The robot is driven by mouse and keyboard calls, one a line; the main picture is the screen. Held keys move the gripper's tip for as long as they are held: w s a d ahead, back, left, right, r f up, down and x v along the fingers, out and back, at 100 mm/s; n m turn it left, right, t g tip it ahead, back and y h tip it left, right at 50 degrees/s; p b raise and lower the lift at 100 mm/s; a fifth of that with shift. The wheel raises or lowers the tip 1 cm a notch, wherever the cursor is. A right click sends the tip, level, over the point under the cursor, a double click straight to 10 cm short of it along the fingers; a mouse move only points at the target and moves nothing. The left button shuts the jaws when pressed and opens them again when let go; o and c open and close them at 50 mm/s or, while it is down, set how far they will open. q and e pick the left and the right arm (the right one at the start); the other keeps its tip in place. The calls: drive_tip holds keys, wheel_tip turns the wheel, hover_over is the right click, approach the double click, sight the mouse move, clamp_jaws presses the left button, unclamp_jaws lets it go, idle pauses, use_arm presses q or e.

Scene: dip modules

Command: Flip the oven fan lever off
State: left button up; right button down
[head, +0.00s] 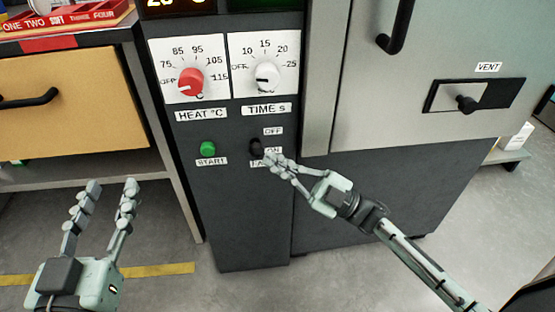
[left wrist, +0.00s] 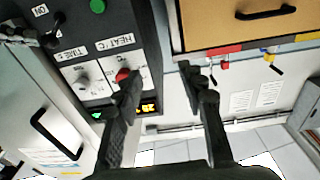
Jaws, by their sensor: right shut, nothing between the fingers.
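The fan lever (head: 257,147) is a small black lever on the dark oven control panel, between an OFF label (head: 273,131) above and an ON label (head: 274,151) at its lower right. The label below it is mostly hidden by my right gripper. My right gripper (head: 270,159) is shut and empty, its tips at the lower right of the lever; I cannot tell whether they touch it. My left gripper (head: 112,186) is open and empty at the lower left, away from the panel. Its fingers also show in the left wrist view (left wrist: 160,72).
A green START button (head: 208,148) sits left of the lever. A red heat knob (head: 191,82) and a white time knob (head: 266,77) are above. A drawer (head: 75,95) is at the left; the oven door handle (head: 397,28) and vent slider (head: 467,104) are at the right.

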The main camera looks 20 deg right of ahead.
use_arm(q)
drive_tip(key=s+a+f+g+y+p, duration=0.2)
drive_tip(key=a+f+g, duration=0.5)
drive_tip(key=f, duration=0.6)
drive_tip(key=s+a+y, duration=0.1)
drive_tip(key=y, duration=0.1)
drive_tip(key=shift+s+a+n+y+p, duration=0.15)
drive_tip(key=shift+a+n+y+p, duration=0.15)
drive_tip(key=shift+n, duration=0.1)
use_arm(e)
drive_tip(key=shift+w+a+r+m+h, duration=0.1)
drive_tip(key=shift+w+r+m+h, duration=0.1)
drive_tip(key=shift+r+m, duration=0.2)
drive_tip(key=shift+w+a+r+m+h, duration=0.1)
drive_tip(key=shift+r+m+h, duration=0.1)
drive_tip(key=shift+r+m, duration=0.15)
use_arm(q)
drive_tip(key=shift+f, duration=0.1)
